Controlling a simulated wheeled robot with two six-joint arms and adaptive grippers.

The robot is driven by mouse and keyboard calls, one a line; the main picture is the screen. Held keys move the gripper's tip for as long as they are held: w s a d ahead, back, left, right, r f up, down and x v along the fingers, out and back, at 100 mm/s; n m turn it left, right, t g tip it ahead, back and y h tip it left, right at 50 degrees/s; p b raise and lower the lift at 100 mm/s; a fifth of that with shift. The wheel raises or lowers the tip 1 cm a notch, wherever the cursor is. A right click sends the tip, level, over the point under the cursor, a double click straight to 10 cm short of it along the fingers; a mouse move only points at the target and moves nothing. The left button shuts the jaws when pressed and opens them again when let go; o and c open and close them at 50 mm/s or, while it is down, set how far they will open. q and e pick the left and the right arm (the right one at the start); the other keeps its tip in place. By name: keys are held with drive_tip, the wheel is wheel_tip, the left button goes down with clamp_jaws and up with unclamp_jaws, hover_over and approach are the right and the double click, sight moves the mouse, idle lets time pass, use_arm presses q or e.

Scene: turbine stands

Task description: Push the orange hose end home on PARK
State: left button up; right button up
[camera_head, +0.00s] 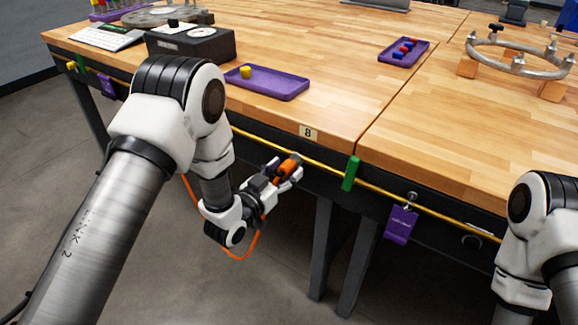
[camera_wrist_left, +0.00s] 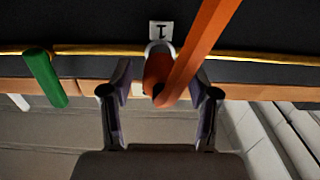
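My left gripper (camera_head: 287,172) is at the dark front edge of the bench, its fingers open on either side of the orange hose end (camera_head: 289,165). In the left wrist view the hose end (camera_wrist_left: 157,70) stands between the two fingertips (camera_wrist_left: 161,88) with a gap on each side. A pale rounded rim shows at its far end, below a small white label (camera_wrist_left: 161,31) with a dark mark. The orange hose (camera_wrist_left: 200,45) crosses in front of it. How far the end is seated cannot be told. No PARK marking is readable. My right gripper is outside the views.
A yellow rail (camera_head: 330,176) runs along the bench front, with a green block (camera_head: 350,173) right of my gripper. A purple tag (camera_head: 401,224) hangs further right. A purple tray (camera_head: 275,84) lies on the bench above. The floor in front is clear.

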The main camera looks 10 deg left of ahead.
sight(282, 172)
use_arm(q)
clamp_jaws()
drive_tip(key=shift+s, duration=0.1)
drive_tip(key=shift+s+a, duration=0.25)
drive_tip(key=shift+s, duration=0.2)
drive_tip(key=shift+s, duration=0.1)
drive_tip(key=shift+v, duration=1.45)
